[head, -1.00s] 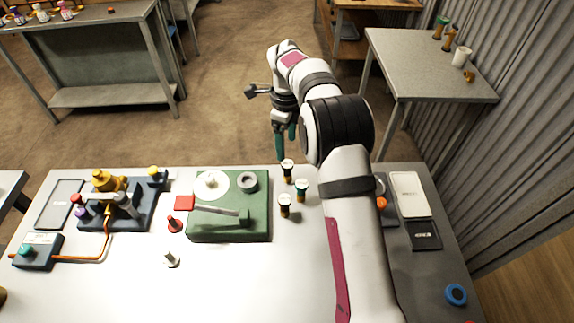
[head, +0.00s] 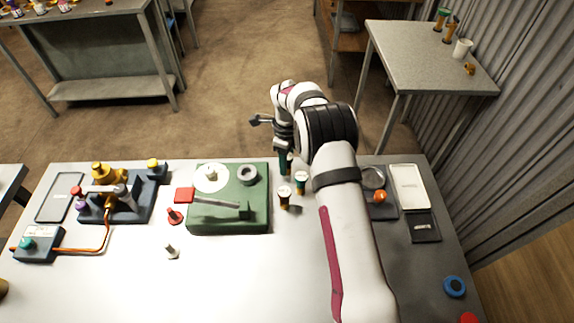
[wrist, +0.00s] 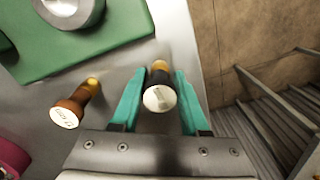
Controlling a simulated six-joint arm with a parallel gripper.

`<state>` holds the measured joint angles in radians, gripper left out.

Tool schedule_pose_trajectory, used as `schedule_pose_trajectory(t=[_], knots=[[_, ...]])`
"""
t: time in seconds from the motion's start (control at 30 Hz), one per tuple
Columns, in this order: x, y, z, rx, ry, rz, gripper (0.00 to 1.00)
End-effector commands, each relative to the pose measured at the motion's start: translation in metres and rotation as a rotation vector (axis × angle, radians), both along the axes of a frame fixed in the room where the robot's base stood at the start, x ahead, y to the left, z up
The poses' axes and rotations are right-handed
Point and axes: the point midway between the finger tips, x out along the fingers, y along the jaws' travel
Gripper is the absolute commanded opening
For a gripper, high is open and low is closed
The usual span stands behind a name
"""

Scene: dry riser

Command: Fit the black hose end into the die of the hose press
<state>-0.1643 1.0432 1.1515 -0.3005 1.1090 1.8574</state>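The black hose end (wrist: 158,77) stands upright on the table, with a brass lower part, a black collar and a pale top. In the wrist view it is between the teal fingers of my gripper (wrist: 160,88), with small gaps at both sides. My gripper is open around it. In the head view my gripper (head: 285,164) is at the table's far edge and largely hides this hose end.
The green board (head: 228,221) with a lever and grey ring (head: 247,175) is just left. A red peg (head: 174,216) and pale peg (head: 171,251) stand nearer. The front middle is clear.

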Motion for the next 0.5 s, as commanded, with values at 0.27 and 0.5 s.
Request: schedule_pose_trajectory(t=[0.27, 0.5], knots=[[0.0001, 0.0000, 0.0003, 0.000, 0.000, 0.000, 0.00], [0.0003, 0.0000, 0.0006, 0.000, -0.001, 0.000, 0.00]])
